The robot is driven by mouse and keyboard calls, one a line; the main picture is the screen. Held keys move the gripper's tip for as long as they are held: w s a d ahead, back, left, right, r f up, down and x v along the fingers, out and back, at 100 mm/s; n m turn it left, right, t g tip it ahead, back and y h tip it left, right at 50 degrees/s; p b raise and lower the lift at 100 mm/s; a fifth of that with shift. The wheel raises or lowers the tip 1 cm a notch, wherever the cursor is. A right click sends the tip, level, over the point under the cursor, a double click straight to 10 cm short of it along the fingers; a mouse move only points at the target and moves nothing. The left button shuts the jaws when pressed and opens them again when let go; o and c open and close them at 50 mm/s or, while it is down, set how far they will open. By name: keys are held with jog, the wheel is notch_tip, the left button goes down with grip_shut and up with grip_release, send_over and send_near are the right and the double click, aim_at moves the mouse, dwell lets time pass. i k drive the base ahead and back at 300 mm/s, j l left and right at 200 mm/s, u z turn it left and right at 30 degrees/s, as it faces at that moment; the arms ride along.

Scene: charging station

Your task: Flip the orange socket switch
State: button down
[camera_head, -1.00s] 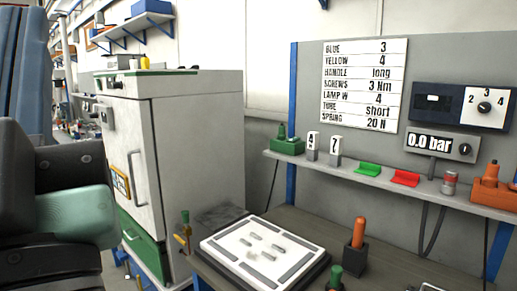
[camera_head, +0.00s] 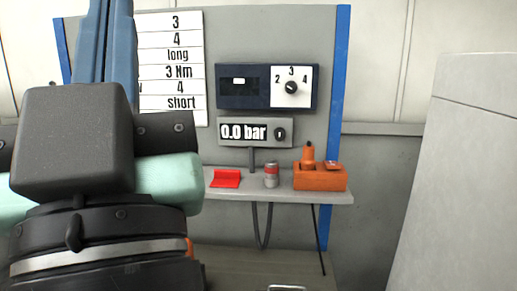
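An orange socket box (camera_head: 320,178) sits at the right end of the grey wall shelf. An orange plug-like piece (camera_head: 308,157) stands upright on its left part. A small red-orange piece (camera_head: 332,165), possibly the switch, is on top at the right; its position is too small to read. My arm fills the left side of the view, with a dark block and mint-green parts. Blue bars, apparently my gripper (camera_head: 106,40), rise from it and run out of the top edge. The fingertips are not visible. The gripper is well left of the socket box and apart from it.
The grey shelf (camera_head: 290,195) also holds a red holder (camera_head: 225,179) and a can (camera_head: 271,174). A pressure display (camera_head: 254,131) and a dial panel (camera_head: 266,87) are above. A blue post (camera_head: 339,110) and a light cabinet (camera_head: 465,190) are at the right.

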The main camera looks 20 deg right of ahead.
aim_at(329, 164)
jog(key=i+z, duration=0.8)
